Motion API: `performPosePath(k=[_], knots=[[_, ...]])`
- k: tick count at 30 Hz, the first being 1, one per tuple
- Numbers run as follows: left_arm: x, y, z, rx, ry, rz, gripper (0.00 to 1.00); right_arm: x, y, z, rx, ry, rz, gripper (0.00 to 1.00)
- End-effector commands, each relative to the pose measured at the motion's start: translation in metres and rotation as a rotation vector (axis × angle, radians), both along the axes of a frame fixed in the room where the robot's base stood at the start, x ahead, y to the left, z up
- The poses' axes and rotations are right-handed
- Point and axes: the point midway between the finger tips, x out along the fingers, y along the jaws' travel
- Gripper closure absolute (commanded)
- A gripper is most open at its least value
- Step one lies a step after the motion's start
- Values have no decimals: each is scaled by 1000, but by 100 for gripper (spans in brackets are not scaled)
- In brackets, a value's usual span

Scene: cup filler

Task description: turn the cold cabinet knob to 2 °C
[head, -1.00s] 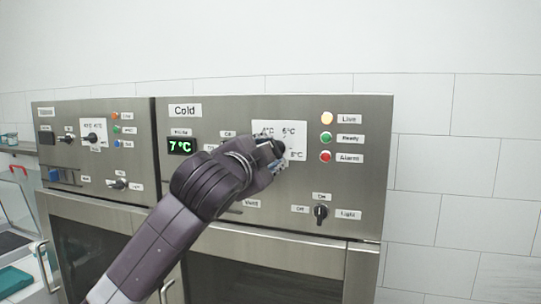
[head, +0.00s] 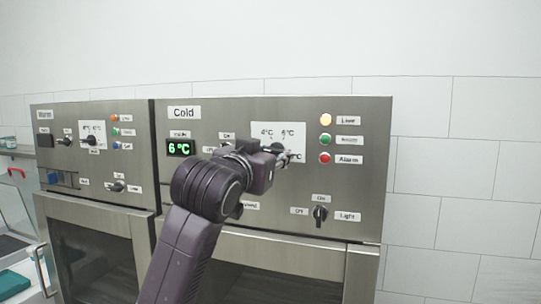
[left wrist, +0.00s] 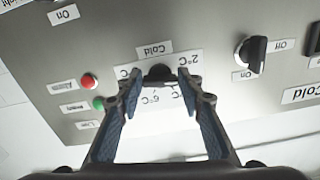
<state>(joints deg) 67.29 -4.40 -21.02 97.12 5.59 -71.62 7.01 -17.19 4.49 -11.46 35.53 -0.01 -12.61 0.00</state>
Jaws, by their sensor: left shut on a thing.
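The cold cabinet knob (left wrist: 159,73) is black and sits on a white dial plate (head: 265,130) on the steel panel marked Cold. My left gripper (head: 281,152) is at the knob and hides most of it in the head view. In the left wrist view, which shows the panel upside down, the fingers of my left gripper (left wrist: 159,82) are shut on the knob from both sides. The 2 °C and 6 °C marks can be read there; other marks are partly hidden. The green display (head: 180,148) reads 6 °C. My right gripper is not in view.
Yellow, green and red lamps (head: 325,139) are right of the dial. A black Light switch (head: 320,215) is below right. A second panel (head: 95,130) with its own knobs stands to the left. The space right of the cabinet is bare tiled wall.

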Motion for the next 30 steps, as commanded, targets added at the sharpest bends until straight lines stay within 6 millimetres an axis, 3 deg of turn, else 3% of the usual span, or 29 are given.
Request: performPosePath(k=[12, 27, 28, 30], knots=[[0, -1, -3, -149, 56, 0, 90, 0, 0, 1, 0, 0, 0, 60], [0, -1, -3, -164, 61, -1, 90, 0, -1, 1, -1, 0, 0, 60], [0, -1, -3, -164, 61, -1, 62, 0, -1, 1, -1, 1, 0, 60], [0, -1, -3, -164, 59, 0, 55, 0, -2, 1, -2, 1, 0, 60]])
